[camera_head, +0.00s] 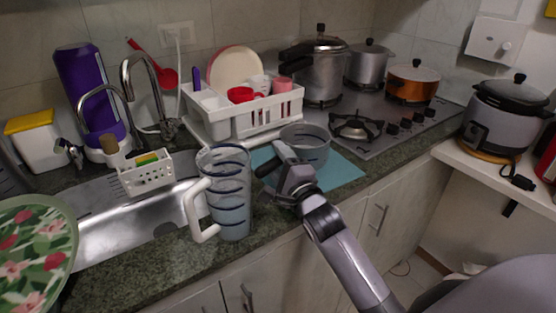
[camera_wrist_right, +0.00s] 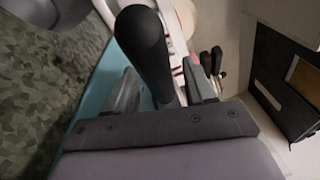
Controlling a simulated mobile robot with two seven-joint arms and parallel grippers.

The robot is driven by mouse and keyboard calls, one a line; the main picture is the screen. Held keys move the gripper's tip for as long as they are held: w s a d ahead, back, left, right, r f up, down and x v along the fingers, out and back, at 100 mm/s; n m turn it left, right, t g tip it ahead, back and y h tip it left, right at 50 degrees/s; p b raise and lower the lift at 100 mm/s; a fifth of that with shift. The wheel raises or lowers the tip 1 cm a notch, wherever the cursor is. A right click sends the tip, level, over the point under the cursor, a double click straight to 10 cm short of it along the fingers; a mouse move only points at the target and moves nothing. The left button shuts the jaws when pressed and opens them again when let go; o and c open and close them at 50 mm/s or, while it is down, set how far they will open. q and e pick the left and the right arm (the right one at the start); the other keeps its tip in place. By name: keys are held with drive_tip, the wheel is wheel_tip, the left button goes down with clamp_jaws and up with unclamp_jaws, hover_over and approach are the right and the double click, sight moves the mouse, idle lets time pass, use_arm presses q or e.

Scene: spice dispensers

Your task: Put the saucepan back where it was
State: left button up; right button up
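The grey saucepan (camera_head: 306,150) sits on the blue mat (camera_head: 343,177) on the counter, in front of the dish rack. My right gripper (camera_head: 283,172) is at its near side, by the dark handle, and partly hides it. In the right wrist view, a black handle (camera_wrist_right: 143,45) runs between the two fingers of my right gripper (camera_wrist_right: 162,88). The fingers are spread, with a visible gap beside the handle. My left gripper is not in view.
A clear blue-ringed pitcher (camera_head: 228,195) stands just left of my right gripper. The white dish rack (camera_head: 247,122) is behind the saucepan. The stove (camera_head: 392,130) holds several pots; its front burner (camera_head: 355,126) is empty. The sink (camera_head: 128,232) is left.

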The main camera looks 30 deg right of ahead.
drive_tip(key=shift+r, duration=0.2)
drive_tip(key=s+f, duration=0.1)
drive_tip(key=s, duration=1.1)
drive_tip(key=shift+a+b, duration=0.4)
drive_tip(key=shift+a, duration=0.05)
drive_tip(key=shift+f, duration=0.1)
